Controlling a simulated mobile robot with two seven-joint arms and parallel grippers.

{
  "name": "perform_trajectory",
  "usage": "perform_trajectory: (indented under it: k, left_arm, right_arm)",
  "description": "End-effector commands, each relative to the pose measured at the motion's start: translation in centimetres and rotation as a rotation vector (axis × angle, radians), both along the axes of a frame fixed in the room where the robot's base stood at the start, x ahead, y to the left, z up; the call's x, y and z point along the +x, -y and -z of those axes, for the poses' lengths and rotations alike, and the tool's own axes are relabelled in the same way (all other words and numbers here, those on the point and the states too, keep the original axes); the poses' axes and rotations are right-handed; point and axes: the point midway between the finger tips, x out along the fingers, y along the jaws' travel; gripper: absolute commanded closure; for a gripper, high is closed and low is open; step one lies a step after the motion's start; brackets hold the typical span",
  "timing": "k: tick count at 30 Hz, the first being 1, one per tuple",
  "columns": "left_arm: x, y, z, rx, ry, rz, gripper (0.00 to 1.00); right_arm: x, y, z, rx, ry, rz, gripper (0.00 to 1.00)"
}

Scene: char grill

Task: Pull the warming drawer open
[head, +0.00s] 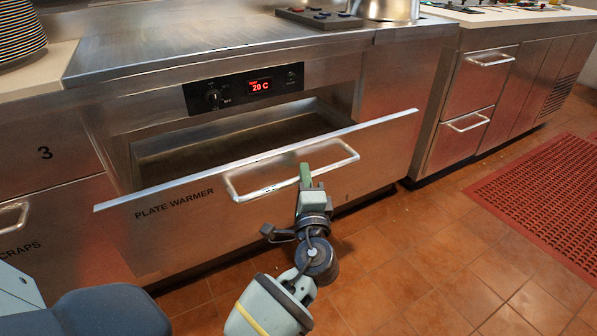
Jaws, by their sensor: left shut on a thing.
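The warming drawer (200,225) is a steel front marked "PLATE WARMER" in the head view. It stands pulled out from the counter, and its dark inside (240,140) shows behind the front's top edge. Its handle (262,191) is a silver bar on the front. My left gripper (305,176) is shut on the right part of this handle, with a green fingertip over the bar. The handle hides part of the grip. My right gripper is not in view.
A control panel (245,88) reading 20 C sits above the drawer. Stacked plates (20,32) stand at the top left. Other drawers with handles (467,122) are to the right. Open tiled floor (430,265) and a red mat (550,190) lie at the right.

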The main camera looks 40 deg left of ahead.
Motion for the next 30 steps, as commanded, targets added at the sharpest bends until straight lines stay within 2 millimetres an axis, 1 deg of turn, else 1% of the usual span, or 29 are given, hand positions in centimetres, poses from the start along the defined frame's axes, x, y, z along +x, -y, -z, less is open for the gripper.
perform_trajectory:
  k: [1, 6, 9, 12, 18, 27, 28, 30]
  left_arm:
    - [-0.3, 0.8, 0.2, -0.002, -0.002, 0.002, 1.00]
    - [-1.3, 3.3, 0.2, -0.002, -0.003, 0.003, 1.00]
    - [-1.9, 4.6, 0.1, -0.002, -0.002, 0.001, 1.00]
    - [-2.3, 5.5, 0.1, -0.001, -0.002, 0.001, 1.00]
    - [-2.6, 6.3, 0.1, 0.000, -0.001, 0.000, 1.00]
    - [-2.6, 6.3, 0.0, -0.001, -0.001, 0.000, 1.00]
    - [-2.6, 6.3, 0.0, -0.001, -0.001, 0.000, 0.82]
    - [-2.6, 6.3, 0.0, -0.001, -0.001, 0.000, 0.73]
  right_arm:
    - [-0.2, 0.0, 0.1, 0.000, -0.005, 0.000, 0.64]
    - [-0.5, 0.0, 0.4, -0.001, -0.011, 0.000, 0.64]
    - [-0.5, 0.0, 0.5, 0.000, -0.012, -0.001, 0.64]
    - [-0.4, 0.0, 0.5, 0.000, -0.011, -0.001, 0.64]
    - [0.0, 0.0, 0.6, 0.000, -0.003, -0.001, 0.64]
    - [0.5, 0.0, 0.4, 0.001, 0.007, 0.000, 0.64]
    - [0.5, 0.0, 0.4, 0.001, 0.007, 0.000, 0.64]
    - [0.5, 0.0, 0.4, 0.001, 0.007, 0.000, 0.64]
